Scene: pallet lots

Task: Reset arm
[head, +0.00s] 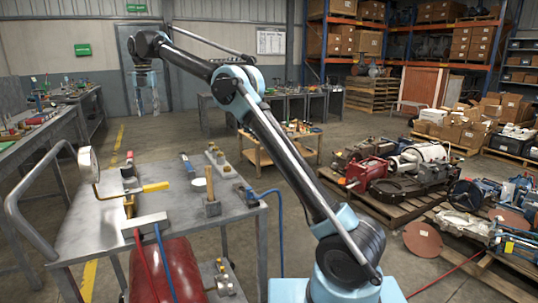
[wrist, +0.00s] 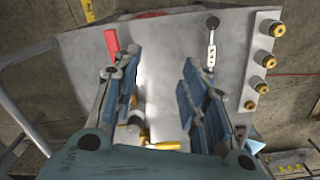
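My gripper (head: 147,95) hangs from the end of my raised arm, pointing down, at the upper left of the head view. My arm (head: 275,140) runs from the lower right up over the cart and bends left.
The metal cart (head: 165,213) carries a gauge (head: 88,160), a yellow handle (head: 155,187), a blue-handled tool (head: 187,162) and a block with brass fittings (wrist: 263,60). A red tank (head: 165,272) sits beneath. Loaded pallets (head: 390,205) stand right. Floor behind the cart is partly clear.

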